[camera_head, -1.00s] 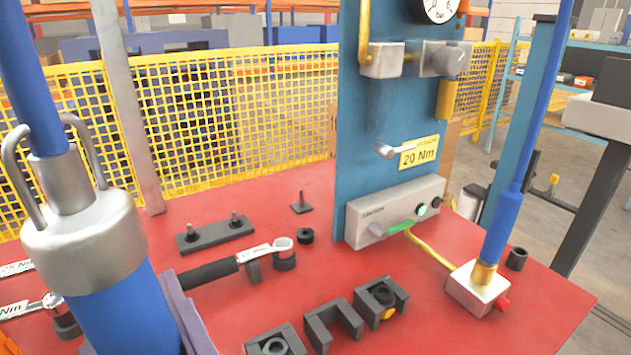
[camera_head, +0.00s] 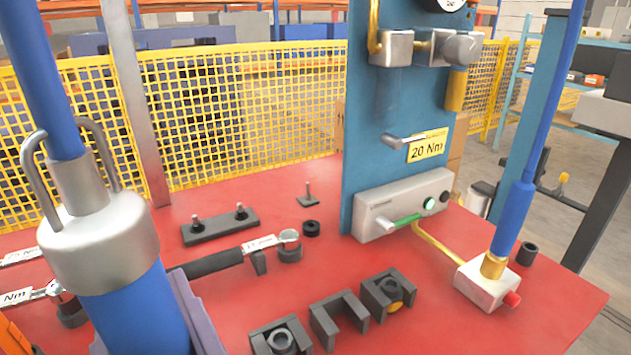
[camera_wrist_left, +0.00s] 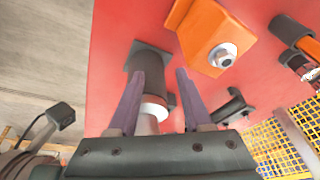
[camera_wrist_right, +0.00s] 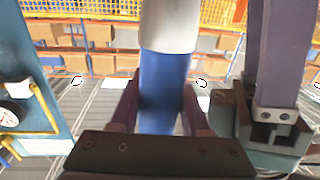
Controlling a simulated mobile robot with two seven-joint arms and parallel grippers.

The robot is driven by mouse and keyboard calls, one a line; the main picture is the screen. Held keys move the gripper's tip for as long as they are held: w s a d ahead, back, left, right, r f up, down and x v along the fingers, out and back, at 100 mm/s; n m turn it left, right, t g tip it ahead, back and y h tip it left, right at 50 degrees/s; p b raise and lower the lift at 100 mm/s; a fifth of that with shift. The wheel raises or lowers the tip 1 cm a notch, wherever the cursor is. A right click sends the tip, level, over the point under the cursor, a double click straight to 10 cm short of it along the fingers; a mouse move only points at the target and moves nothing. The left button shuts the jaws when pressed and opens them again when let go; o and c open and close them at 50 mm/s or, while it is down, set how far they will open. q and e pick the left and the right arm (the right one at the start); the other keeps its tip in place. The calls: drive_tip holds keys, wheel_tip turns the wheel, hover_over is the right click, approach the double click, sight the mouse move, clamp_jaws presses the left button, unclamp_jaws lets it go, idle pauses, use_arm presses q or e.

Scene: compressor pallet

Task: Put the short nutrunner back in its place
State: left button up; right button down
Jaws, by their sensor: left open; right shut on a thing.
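The nutrunner (camera_head: 130,310) is large at the left of the head view: a blue body, a silver cap with a wire bail, and a blue hose rising from the top. It also shows in the right wrist view (camera_wrist_right: 163,85), with its pale cap up. My right gripper (camera_wrist_right: 160,92) is shut on the blue body, one finger on each side. My left gripper (camera_wrist_left: 158,85) is open, its fingers on either side of a pale cylinder (camera_wrist_left: 148,124) with a dark end; I cannot tell whether this is the nutrunner's lower part. The place for it is not clearly identifiable.
An orange bracket (camera_wrist_left: 212,42) with a bolt is close to my left gripper. On the red table (camera_head: 480,335) are dark U-shaped holders (camera_head: 338,320), a torque wrench (camera_head: 215,263) and a two-stud bar (camera_head: 220,226). A blue panel (camera_head: 385,140) stands behind; a hose fitting (camera_head: 487,285) is at right.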

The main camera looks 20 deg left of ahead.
drive_tip(key=c, duration=0.6)
unclamp_jaws()
drive_tip(key=shift+r, duration=0.15)
drive_tip(key=o, duration=0.3)
drive_tip(key=shift+f, duration=0.3)
drive_tip(key=v, duration=1)
drive_tip(key=shift+r+p, duration=0.2)
drive_tip(key=shift+p, duration=0.15)
